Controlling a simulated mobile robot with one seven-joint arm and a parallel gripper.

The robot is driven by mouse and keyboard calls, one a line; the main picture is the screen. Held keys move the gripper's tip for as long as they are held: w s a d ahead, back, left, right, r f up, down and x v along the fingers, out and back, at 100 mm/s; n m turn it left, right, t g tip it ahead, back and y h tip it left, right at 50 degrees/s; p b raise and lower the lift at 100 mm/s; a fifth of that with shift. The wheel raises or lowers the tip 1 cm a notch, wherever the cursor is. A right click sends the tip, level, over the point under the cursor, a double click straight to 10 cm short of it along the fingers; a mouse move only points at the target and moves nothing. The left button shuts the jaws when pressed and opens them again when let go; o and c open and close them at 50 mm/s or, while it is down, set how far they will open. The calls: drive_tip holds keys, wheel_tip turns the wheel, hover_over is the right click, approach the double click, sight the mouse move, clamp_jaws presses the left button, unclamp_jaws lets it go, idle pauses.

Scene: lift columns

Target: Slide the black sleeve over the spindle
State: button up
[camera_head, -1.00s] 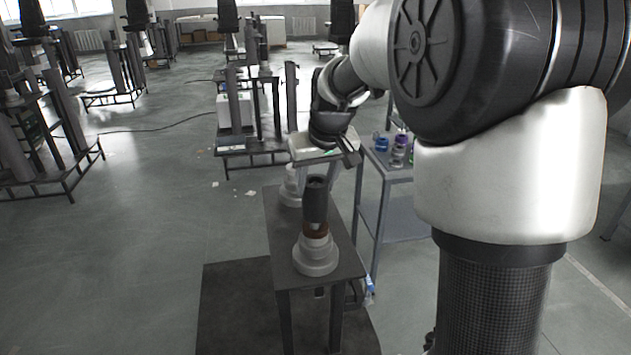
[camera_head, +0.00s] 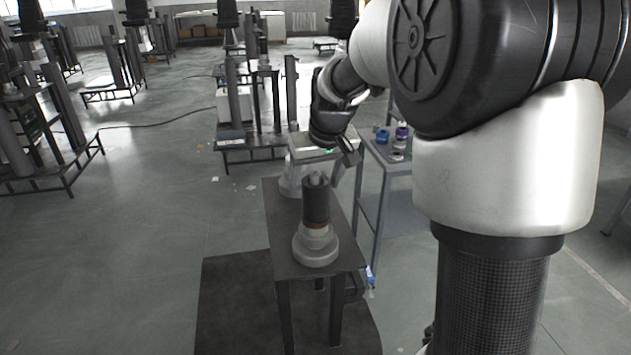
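The black sleeve (camera_head: 315,205) stands upright around the spindle, whose light grey tip (camera_head: 316,179) shows above the sleeve's top rim. A thin brown band shows below the sleeve, above the stepped grey base (camera_head: 316,246) of the spindle. The base stands on a narrow dark table. My gripper (camera_head: 338,170) is just behind and to the right of the sleeve's upper part. Its fingers are small and partly hidden, so I cannot tell whether they touch the sleeve or stand apart from it.
A second light grey stepped part (camera_head: 290,180) stands farther back on the narrow table (camera_head: 347,255). A grey shelf trolley (camera_head: 376,180) with small blue, purple and grey parts is close on the right. Open floor lies to the left.

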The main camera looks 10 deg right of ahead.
drive_tip(key=a+p+v, duration=0.1)
drive_tip(key=v, duration=1.6)
drive_tip(key=shift+d+r+p, duration=0.25)
drive_tip(key=shift+d+p, duration=0.15)
drive_tip(key=shift+d, duration=0.1)
drive_tip(key=s+m+t+p, duration=0.1)
drive_tip(key=s+p, duration=0.7)
drive_tip(key=s, duration=1.4)
drive_tip(key=shift+s+a+f+h, duration=0.2)
drive_tip(key=shift+a+f+h, duration=0.1)
drive_tip(key=shift+a+f, duration=0.15)
